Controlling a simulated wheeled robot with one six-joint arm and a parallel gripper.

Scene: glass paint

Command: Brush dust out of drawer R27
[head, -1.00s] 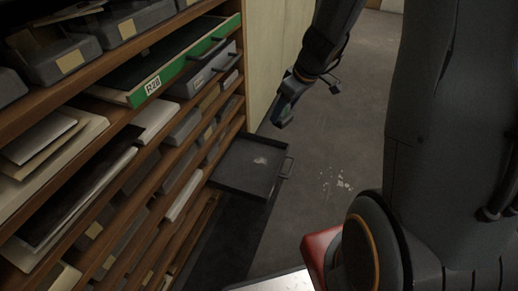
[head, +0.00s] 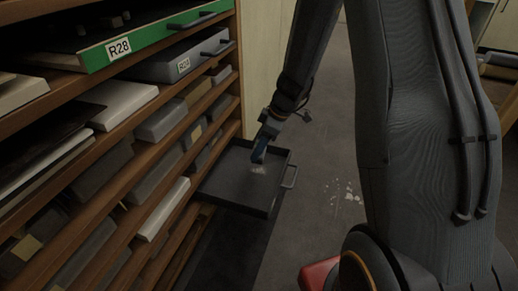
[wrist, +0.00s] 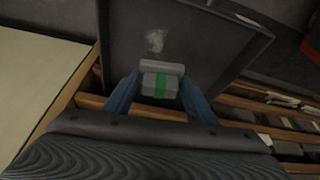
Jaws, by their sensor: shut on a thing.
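A dark grey drawer (head: 225,192) is pulled out low at the right end of the rack. I cannot read a label on it. A pale patch of dust (head: 257,170) lies on its floor; the dust also shows in the wrist view (wrist: 155,41). My gripper (head: 260,152) points down over the drawer, close to the dust. In the wrist view its blue fingers are shut on a grey block-like brush (wrist: 160,68) with a green stripe. The brush's underside is hidden, and I cannot tell whether it touches the drawer floor.
Above are a green-fronted drawer labelled R28 (head: 119,47) and a grey drawer (head: 193,57) whose label is unclear, both jutting out. Pale flecks (head: 350,192) lie on the floor right of the open drawer. A red object (head: 318,275) is at the bottom.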

